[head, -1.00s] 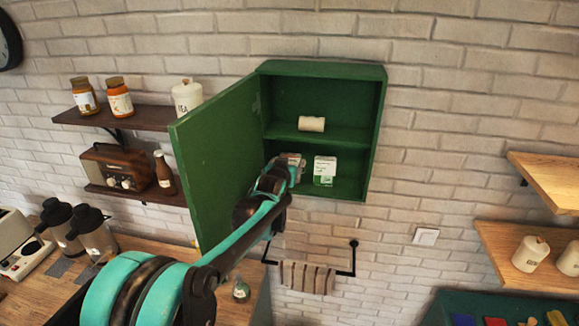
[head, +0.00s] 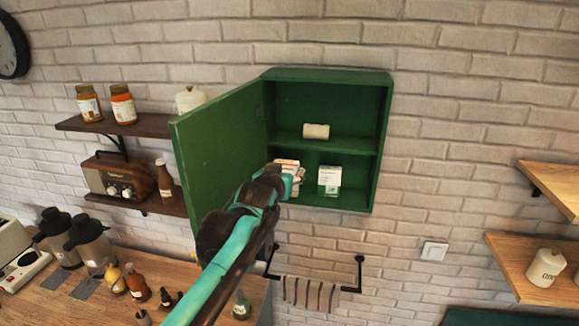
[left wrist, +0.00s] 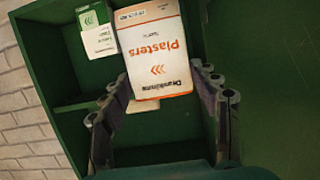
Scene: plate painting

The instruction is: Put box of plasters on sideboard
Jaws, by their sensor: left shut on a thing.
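The box of plasters (left wrist: 155,50) is white with an orange band and orange lettering, seen upside down in the left wrist view. In the head view the box (head: 287,166) stands at the left of the cabinet's lower compartment, partly hidden by my gripper. My left gripper (head: 290,180) reaches into the open green cabinet and is shut on the box; its fingers (left wrist: 165,115) show on both sides of the box's near end. A wooden-topped sideboard (head: 55,300) is at lower left. My right gripper is not in view.
A green-and-white box (head: 329,180) stands right of the plasters. A white roll (head: 316,131) lies on the cabinet shelf above. The open cabinet door (head: 218,160) is left of my arm. A towel rail (head: 318,285) hangs below.

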